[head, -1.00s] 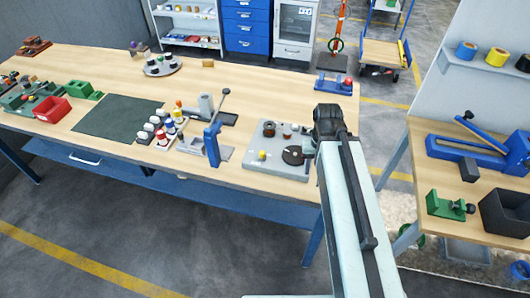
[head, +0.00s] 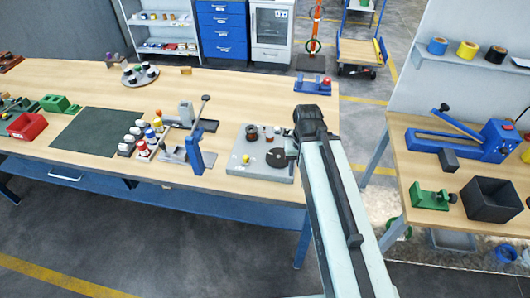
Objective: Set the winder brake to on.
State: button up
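My gripper's fingers are hidden or too small to make out. I cannot tell whether they touch anything.
A blue upright lever tool (head: 195,150) stands left of the plate, beside several small bottles (head: 141,134). A blue part on a stand (head: 313,85) sits behind. A second table at right holds a blue lever machine (head: 490,142) and a black bin (head: 491,200).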

aim_at(246, 161)
jog(key=z, duration=0.65)
jog(key=k, duration=1.25)
jog(key=u, duration=0.8)
jog(key=i, duration=1)
jog(key=z, duration=0.05)
